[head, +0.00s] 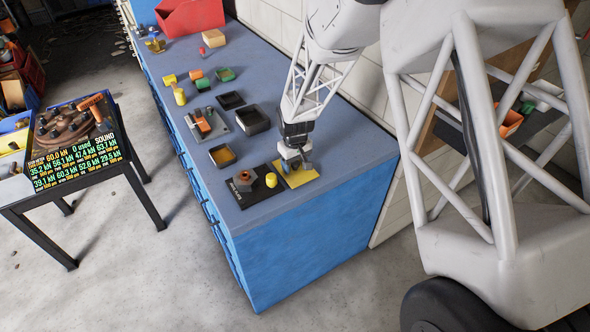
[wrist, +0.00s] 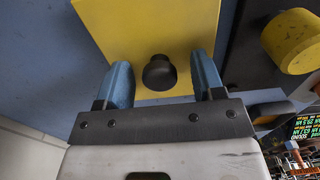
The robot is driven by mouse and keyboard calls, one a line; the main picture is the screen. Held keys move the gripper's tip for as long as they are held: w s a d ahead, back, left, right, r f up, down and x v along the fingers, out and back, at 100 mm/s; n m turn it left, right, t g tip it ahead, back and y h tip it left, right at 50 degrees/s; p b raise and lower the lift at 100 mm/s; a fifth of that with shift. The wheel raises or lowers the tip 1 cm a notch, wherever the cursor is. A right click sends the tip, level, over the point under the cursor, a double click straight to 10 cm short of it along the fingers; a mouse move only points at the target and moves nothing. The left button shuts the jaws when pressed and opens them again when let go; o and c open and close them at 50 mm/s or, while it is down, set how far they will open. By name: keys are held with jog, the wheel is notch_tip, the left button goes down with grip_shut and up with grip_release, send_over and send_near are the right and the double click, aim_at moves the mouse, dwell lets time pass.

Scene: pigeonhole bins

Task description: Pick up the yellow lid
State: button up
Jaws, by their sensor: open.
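The yellow lid (head: 297,175) lies flat near the front end of the blue bench top. In the wrist view the yellow lid (wrist: 150,35) is a flat plate with a dark round knob (wrist: 159,72) on it. My gripper (head: 294,163) is over the lid, pointing down. In the wrist view my gripper's blue fingers (wrist: 162,78) are open, one on each side of the knob, with a gap on both sides. In the head view the gripper hides the knob and part of the lid.
A black board (head: 255,187) with a yellow cylinder (head: 271,180) lies just left of the lid. An open dark box (head: 222,155) and a black bin (head: 252,120) stand farther back. Small blocks and a red bin (head: 190,17) are beyond. The bench's front edge is close.

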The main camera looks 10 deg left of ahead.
aim_at(295, 163)
jog(key=shift+c, duration=0.3)
grip_shut()
dwell(0.3)
jog(key=shift+r, duration=0.15)
jog(key=shift+r, duration=0.75)
notch_tip(295, 163, up, 2)
jog(key=s+d, duration=0.3)
jog(key=s, duration=0.4)
jog(key=s+d+r, duration=0.1)
jog(key=s+d, duration=0.3)
jog(key=s, duration=0.3)
jog(key=shift+d+r, duration=0.15)
jog(key=shift+d, duration=0.1)
